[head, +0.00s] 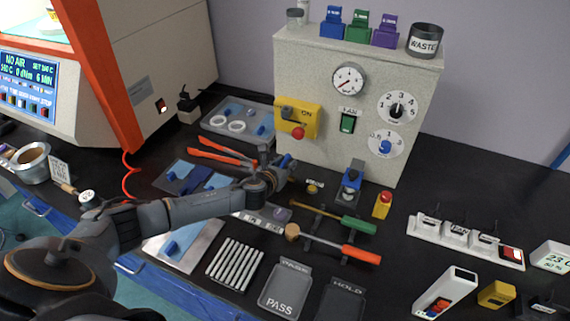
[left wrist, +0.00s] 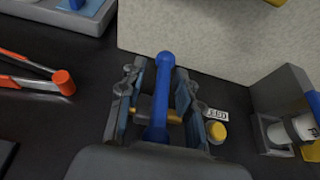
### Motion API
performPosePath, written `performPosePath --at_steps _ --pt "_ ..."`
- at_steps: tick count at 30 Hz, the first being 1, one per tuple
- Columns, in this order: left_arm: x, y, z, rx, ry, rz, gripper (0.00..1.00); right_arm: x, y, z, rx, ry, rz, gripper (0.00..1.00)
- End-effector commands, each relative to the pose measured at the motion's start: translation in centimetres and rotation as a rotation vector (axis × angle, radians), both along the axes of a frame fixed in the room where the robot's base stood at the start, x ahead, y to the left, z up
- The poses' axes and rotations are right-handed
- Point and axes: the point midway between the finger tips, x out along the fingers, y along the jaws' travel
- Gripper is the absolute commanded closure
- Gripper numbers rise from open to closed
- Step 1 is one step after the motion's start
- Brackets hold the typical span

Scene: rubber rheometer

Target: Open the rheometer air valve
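The air valve has a blue lever (left wrist: 161,90) over a brass body (left wrist: 145,115), seen in the left wrist view. My left gripper (left wrist: 157,85) is open, with one finger on each side of the blue lever and a gap showing on both sides. In the head view my left gripper (head: 278,170) is low over the bench in front of the grey panel, and it largely hides the valve. The rheometer (head: 160,60) stands at the left; its screen (head: 25,70) reads NO AIR. My right gripper is not in view.
The grey panel (head: 325,115) with gauge and dials stands just behind the gripper. A yellow knob (left wrist: 217,131) and small label lie close to the right finger. Orange-handled pliers (left wrist: 50,82) lie to the left. A green-handled tool (head: 357,224) and an orange-handled tool (head: 358,254) lie in front.

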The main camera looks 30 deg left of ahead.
Motion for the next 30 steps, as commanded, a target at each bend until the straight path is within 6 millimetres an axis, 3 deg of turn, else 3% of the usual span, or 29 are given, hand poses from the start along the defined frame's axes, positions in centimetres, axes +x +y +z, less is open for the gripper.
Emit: performPosePath --at_steps 7,12,23,30 --pt "0.0 0.0 0.0 0.000 0.000 -0.001 0.66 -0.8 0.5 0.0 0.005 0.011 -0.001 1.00" --pt "0.0 0.0 0.0 -0.001 0.000 0.000 1.00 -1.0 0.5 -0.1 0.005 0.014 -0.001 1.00" --pt "0.1 0.0 0.2 -0.001 -0.003 0.013 1.00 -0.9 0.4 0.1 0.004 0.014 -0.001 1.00" --pt "0.2 0.1 0.5 -0.004 -0.005 0.109 1.00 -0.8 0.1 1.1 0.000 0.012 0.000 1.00"
